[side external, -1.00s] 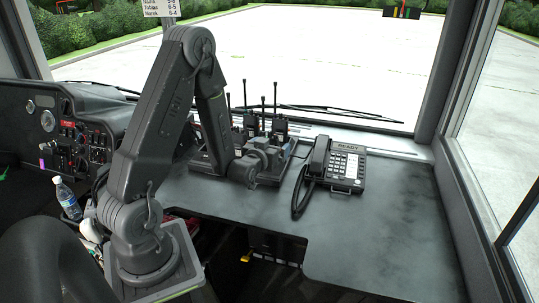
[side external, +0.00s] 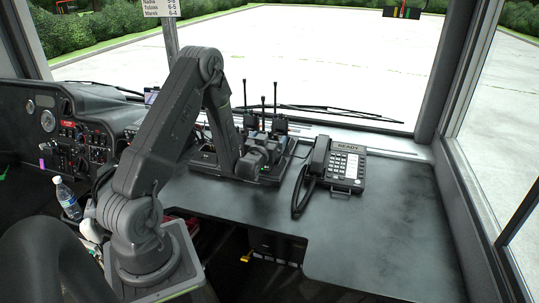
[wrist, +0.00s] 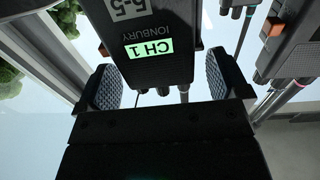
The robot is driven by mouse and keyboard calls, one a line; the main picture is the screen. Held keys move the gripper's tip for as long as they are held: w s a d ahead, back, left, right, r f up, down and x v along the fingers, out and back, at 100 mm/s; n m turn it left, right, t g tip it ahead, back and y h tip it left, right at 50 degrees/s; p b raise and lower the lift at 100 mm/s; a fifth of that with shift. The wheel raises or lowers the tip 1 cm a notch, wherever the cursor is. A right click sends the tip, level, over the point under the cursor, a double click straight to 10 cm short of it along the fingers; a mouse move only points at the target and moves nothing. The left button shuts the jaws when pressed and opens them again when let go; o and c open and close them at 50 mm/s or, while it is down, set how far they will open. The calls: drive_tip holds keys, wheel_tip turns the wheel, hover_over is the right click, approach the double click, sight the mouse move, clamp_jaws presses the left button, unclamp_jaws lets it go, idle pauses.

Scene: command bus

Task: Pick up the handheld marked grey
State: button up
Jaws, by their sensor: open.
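In the wrist view, a black handheld (wrist: 150,60) with a grey "5-5" label, a lit green "CH 1" display and the word IONBURY fills the space between my jaws. It appears upside down there. My gripper (wrist: 165,85) is open, with one ribbed pad on each side of this handheld and narrow gaps at its sides. In the side view, my gripper (side external: 270,145) is at the charging rack (side external: 238,172), close in front of the handhelds. It partly hides them, and I cannot tell their marks there. Several antennas stand up behind it.
More handhelds (wrist: 290,50) with orange parts stand close by on the right in the wrist view. A desk phone (side external: 345,165) with a coiled handset sits right of the rack. The dark dashboard top (side external: 400,215) is clear further right. The windshield is behind.

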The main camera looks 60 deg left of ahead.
drive_tip(key=c, duration=1.2)
drive_tip(key=shift+c, duration=0.4)
drive_tip(key=shift+r, duration=0.15)
